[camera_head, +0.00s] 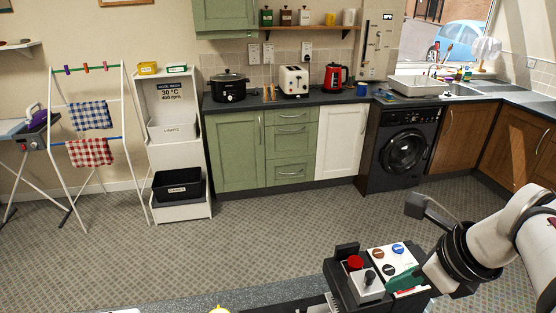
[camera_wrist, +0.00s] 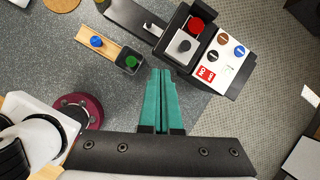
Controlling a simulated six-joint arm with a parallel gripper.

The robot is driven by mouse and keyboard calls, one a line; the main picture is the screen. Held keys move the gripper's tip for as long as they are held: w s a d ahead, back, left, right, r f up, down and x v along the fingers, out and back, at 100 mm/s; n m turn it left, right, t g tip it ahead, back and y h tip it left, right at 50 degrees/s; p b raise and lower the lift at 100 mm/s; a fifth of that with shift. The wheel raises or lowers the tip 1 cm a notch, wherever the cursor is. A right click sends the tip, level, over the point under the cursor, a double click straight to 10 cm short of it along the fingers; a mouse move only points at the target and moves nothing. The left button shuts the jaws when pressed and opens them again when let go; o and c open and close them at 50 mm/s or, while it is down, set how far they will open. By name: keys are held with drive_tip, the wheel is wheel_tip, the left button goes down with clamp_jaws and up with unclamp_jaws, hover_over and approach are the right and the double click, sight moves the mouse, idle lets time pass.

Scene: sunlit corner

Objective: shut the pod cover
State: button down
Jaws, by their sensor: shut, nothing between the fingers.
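A black machine (camera_head: 345,287) with a red knob (camera_head: 355,262) and a white panel of brown, blue and black discs (camera_head: 391,257) stands at the bottom of the head view. The wrist view shows the same red knob (camera_wrist: 196,25) and white panel (camera_wrist: 222,57). A pale square plate with a black knob (camera_wrist: 184,46) sits on the machine; I cannot tell whether this is the pod cover or how far it stands open. My gripper (camera_wrist: 161,72), with green fingers, is shut and empty. Its tips lie just short of the machine's near edge in the wrist view.
In the wrist view, a wooden strip (camera_wrist: 112,52) with a blue knob lies left of my fingers, ending at a small dark box (camera_wrist: 131,64). A maroon round part (camera_wrist: 80,110) is lower left. Grey worktop (camera_wrist: 60,70) between them is bare. Kitchen units stand far behind.

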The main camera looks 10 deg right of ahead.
drive_tip(key=s+d+m+h, duration=0.1)
drive_tip(key=s+d+m, duration=0.1)
drive_tip(key=d+m, duration=0.15)
approach(373, 288)
drive_tip(key=x, duration=0.2)
drive_tip(key=s+x, duration=0.1)
drive_tip(key=x, duration=0.2)
drive_tip(key=shift+d+f, duration=0.15)
drive_tip(key=shift+f, duration=0.15)
drive_tip(key=shift+w+r, duration=0.1)
drive_tip(key=shift+w, duration=0.5)
drive_tip(key=w, duration=0.7)
drive_tip(key=shift+s, duration=0.1)
